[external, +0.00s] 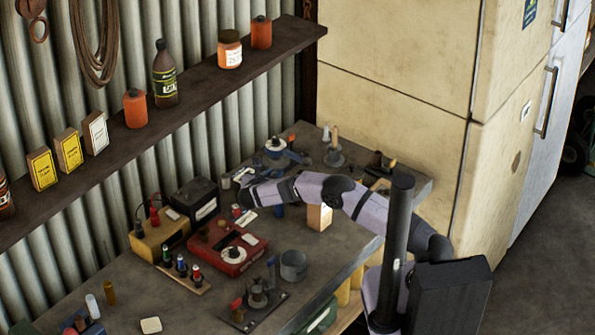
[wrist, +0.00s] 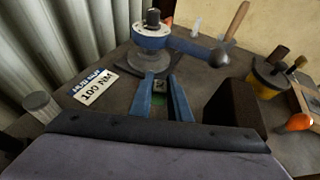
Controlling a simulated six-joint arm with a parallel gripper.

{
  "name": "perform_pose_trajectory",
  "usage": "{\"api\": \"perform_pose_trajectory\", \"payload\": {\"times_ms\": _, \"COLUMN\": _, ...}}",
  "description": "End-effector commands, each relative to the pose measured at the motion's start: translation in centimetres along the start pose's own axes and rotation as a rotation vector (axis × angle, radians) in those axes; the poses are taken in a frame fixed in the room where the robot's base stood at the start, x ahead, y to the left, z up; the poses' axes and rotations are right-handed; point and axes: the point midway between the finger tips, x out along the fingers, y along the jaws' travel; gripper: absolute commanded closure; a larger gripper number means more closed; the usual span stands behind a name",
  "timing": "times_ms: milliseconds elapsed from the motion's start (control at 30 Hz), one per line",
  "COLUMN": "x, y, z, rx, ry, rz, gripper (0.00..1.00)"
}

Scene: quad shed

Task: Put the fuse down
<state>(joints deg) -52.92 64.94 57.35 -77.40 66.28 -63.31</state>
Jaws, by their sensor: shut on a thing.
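My gripper (wrist: 160,82) has two blue fingers, closed around a small dark and green thing in the wrist view. I take this to be the fuse (wrist: 159,98); it is mostly hidden between the fingers, and its exact height above the bench cannot be told. The fingers point at the base of a blue and grey round device (wrist: 152,38). A "100 NM" label plate (wrist: 95,86) lies to their left. In the external view my gripper (external: 269,173) is small and partly hidden by my wrist, over the back of the bench (external: 215,300); the fuse cannot be made out there.
A brown block (wrist: 232,103) stands close on the right. A wooden-handled tool (wrist: 230,38) and a yellow and black pot (wrist: 268,78) are farther right. In the external view, a red case (external: 230,262) and a grey cup (external: 293,265) stand nearer the front.

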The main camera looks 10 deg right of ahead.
Motion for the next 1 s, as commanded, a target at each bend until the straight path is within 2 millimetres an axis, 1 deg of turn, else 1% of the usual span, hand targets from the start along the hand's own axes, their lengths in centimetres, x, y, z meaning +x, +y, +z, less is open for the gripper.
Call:
{"api": "perform_pose_trajectory", "payload": {"times_ms": 167, "x": 0.0, "y": 0.0, "z": -0.1, "rx": 0.0, "ry": 0.0, "rz": 0.0, "gripper": 1.0}}
{"api": "perform_pose_trajectory", "payload": {"times_ms": 567, "x": 0.5, "y": 0.0, "z": -1.1, "rx": 0.001, "ry": 0.0, "rz": 0.0, "gripper": 1.0}}
{"api": "perform_pose_trajectory", "payload": {"times_ms": 700, "x": 0.4, "y": 0.0, "z": -1.1, "rx": 0.001, "ry": 0.0, "rz": 0.0, "gripper": 1.0}}
{"api": "perform_pose_trajectory", "payload": {"times_ms": 733, "x": 0.4, "y": 0.0, "z": -1.1, "rx": 0.001, "ry": 0.0, "rz": 0.0, "gripper": 0.79}}
{"api": "perform_pose_trajectory", "payload": {"times_ms": 800, "x": 0.4, "y": 0.0, "z": -1.1, "rx": 0.001, "ry": 0.0, "rz": 0.0, "gripper": 0.65}}
{"api": "perform_pose_trajectory", "payload": {"times_ms": 1000, "x": 0.4, "y": 0.0, "z": -1.1, "rx": 0.001, "ry": 0.0, "rz": 0.0, "gripper": 0.65}}
